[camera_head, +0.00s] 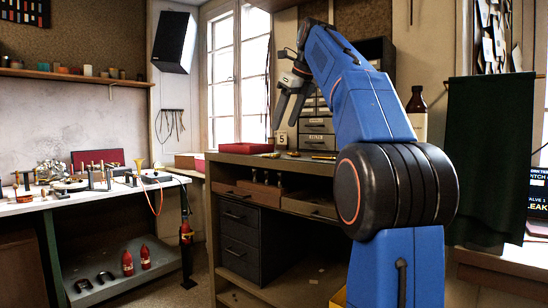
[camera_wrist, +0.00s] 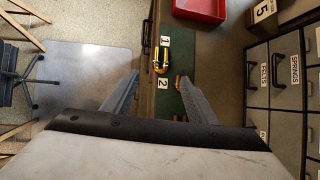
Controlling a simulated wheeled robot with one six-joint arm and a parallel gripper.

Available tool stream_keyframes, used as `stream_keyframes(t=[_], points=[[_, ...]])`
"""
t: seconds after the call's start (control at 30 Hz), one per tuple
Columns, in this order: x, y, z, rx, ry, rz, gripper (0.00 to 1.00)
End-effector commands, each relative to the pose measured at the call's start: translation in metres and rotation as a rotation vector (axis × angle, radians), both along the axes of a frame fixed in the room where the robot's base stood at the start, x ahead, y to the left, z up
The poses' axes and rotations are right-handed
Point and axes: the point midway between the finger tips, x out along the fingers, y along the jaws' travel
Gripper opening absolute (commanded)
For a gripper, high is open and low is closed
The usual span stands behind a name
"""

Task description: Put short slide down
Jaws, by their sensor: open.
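A U-shaped brass slide (camera_wrist: 161,62) lies on the green mat (camera_wrist: 187,48) beside number cards 1 (camera_wrist: 164,41) and 2 (camera_wrist: 163,83) in the wrist view. I cannot tell if it is the short slide. Another small brass piece (camera_wrist: 178,82) shows near my right finger, partly hidden. My gripper (camera_wrist: 160,82) is open, its fingers wide apart, with nothing seen between the tips but the bench below. In the head view my gripper (camera_head: 282,105) hangs above the bench (camera_head: 225,158), pointing down. Small brass pieces lie on the bench top there.
A red tray (camera_wrist: 201,8) sits at the bench's far end, also seen in the head view (camera_head: 246,148). Labelled grey drawers (camera_wrist: 286,75) and a card 5 (camera_wrist: 264,10) stand along the right. Open floor (camera_wrist: 85,75) and a chair (camera_wrist: 18,70) lie left of the bench.

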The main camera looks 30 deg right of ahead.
Motion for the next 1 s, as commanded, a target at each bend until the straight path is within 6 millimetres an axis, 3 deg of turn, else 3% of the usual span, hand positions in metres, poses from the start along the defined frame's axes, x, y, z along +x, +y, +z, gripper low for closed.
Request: stream_keyframes(t=[0.23, 1.0], points=[[0.022, 0.002, -0.036, 0.001, 0.002, 0.002, 0.53], [0.061, 0.001, -0.093, -0.001, 0.000, 0.001, 0.53]])
